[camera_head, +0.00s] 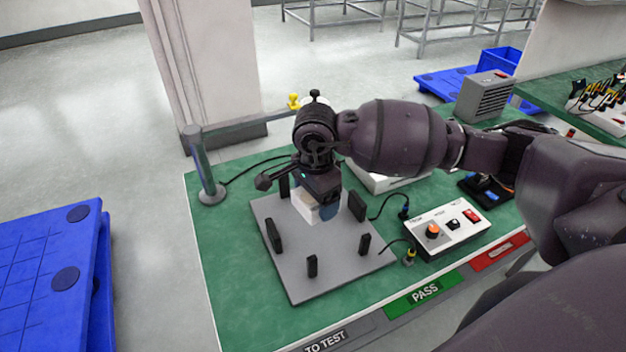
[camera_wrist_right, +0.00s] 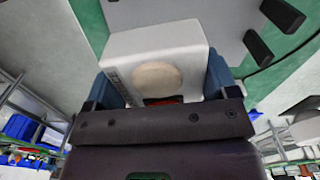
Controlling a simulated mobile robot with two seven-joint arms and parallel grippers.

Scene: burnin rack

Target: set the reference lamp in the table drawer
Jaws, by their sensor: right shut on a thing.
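My right gripper (camera_head: 318,207) reaches over the grey fixture plate (camera_head: 325,277) on the green table. It is shut on a white block-shaped thing (camera_head: 306,204), which I take to be the reference lamp. In the right wrist view the lamp (camera_wrist_right: 128,52) shows a pale round disc and small dark print on one side. It sits between the blue finger pads (camera_wrist_right: 217,72). Whether it touches the plate I cannot tell. An open table drawer does not show; the front edge has labels TO TEST (camera_head: 326,342), a green PASS (camera_head: 424,292) and a red one (camera_head: 498,250). My left gripper is out of view.
Several black posts (camera_head: 312,266) stand on the plate. A control box (camera_head: 446,227) with an orange knob and cables is at its right. A grey post (camera_head: 205,170) and rail stand at the table's left. Blue pallets (camera_head: 50,280) lie on the floor left.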

